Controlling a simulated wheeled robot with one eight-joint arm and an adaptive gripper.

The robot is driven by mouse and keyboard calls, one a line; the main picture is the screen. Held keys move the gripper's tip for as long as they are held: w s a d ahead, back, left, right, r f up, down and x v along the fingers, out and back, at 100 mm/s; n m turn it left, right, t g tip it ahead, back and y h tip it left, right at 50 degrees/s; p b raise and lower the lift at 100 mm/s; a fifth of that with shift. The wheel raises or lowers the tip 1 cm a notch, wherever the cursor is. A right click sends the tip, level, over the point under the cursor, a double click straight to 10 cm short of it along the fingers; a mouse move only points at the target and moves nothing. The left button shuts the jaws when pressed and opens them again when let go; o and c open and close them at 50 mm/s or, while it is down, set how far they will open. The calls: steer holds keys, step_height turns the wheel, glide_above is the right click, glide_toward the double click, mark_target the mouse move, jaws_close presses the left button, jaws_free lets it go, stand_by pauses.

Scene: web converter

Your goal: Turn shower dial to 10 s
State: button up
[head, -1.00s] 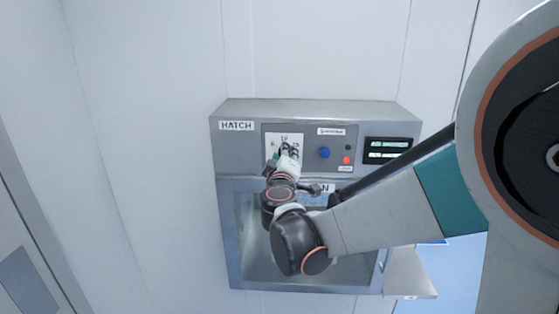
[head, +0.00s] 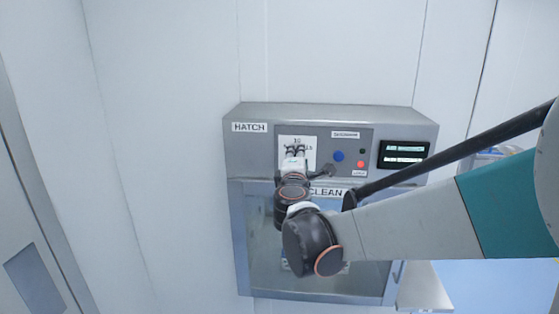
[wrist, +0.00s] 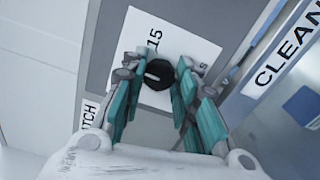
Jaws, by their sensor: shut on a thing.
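The shower dial is a small black round knob (wrist: 158,74) on a white scale plate (wrist: 186,45), with a short white mark on its face. In the wrist view "15" and an "s" show on the plate; other figures are hidden by my fingers. In the head view the plate (head: 284,141) is on the upper left of the hatch panel, and a "10" shows at its top. My gripper (wrist: 167,62) is shut on the dial, with its teal fingers on either side. It also shows against the plate in the head view (head: 296,153), where it hides the knob.
Right of the plate are a blue button (head: 338,156), a red button (head: 361,164) and a display (head: 404,152). Below is the hatch door with a "CLEAN" label (head: 326,194). A ledge (head: 424,286) sticks out at lower right. The wall to the left is bare.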

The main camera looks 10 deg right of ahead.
stand_by(0.3)
steer(key=o, duration=1.1)
steer(key=shift+c, duration=0.2)
steer(key=shift+s, duration=0.1)
steer(key=v, duration=1.2)
